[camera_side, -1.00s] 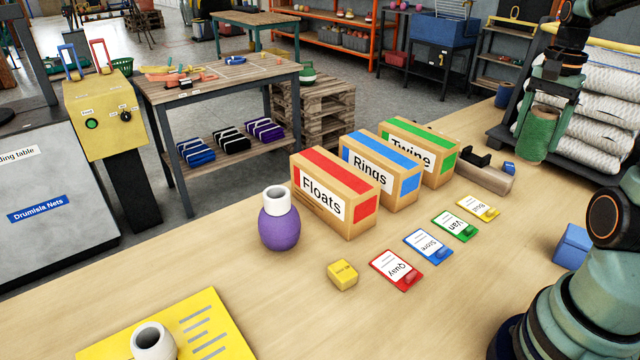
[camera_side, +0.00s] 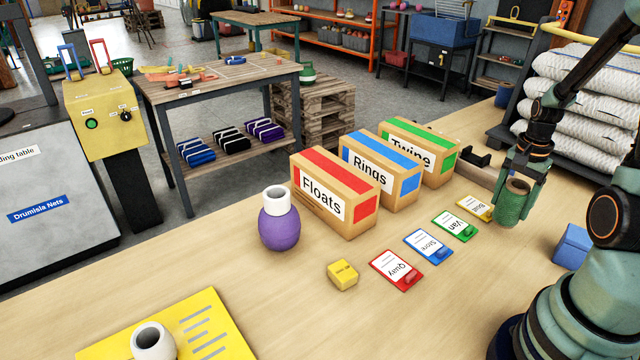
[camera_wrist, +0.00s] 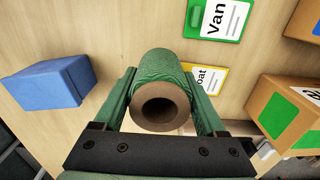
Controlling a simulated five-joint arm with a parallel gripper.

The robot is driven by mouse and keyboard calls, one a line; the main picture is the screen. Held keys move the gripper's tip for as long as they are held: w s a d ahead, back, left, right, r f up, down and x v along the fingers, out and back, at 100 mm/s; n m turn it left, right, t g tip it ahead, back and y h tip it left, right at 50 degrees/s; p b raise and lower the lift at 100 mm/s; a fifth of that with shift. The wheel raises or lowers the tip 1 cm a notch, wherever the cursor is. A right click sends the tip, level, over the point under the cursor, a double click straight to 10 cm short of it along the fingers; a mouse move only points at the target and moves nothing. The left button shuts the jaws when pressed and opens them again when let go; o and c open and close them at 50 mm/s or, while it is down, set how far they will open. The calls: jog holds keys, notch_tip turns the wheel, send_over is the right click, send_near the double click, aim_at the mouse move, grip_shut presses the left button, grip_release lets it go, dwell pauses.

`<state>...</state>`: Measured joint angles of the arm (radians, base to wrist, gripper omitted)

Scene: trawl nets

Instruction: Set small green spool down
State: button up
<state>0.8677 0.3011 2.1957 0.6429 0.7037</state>
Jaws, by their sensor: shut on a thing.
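The small green spool (camera_side: 511,203) is a green twine roll with a brown hollow core, and it stands upright between the jaws of my gripper (camera_side: 524,178). In the wrist view the spool (camera_wrist: 159,97) sits between the two green fingers of my gripper (camera_wrist: 160,100), its open core end facing the camera. My gripper is shut on it. In the side view its lower end is at or just above the table, beside the yellow "Boat" card (camera_side: 474,207); I cannot tell whether it touches the wood.
Green, blue and red cards (camera_side: 455,225) lie in a row toward the front left. Boxes labelled Twine (camera_side: 432,165), Rings and Floats stand behind them. A blue block (camera_side: 572,246) lies right of the spool. A purple float (camera_side: 279,228) and a yellow cube (camera_side: 342,275) stand further left.

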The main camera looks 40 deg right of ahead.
jog(key=shift+f, duration=1.45)
jog(key=o, duration=1.4)
jog(key=shift+f, duration=0.1)
notch_tip(320, 180, up, 12)
jog(key=w+a+r+n+t, duration=0.2)
jog(key=a+r+n, duration=0.1)
jog(key=a+n, duration=0.3)
jog(key=w+a+r+n+t, duration=0.1)
jog(key=w+a+r+n, duration=0.1)
jog(key=a+n, duration=0.4)
jog(key=w+a+r+n+t, duration=0.2)
jog(key=a+r+n, duration=0.3)
jog(key=a, duration=0.9)
jog(key=shift+w+n+t, duration=0.25)
jog(key=shift+n+t, duration=0.05)
jog(key=shift+n, duration=0.2)
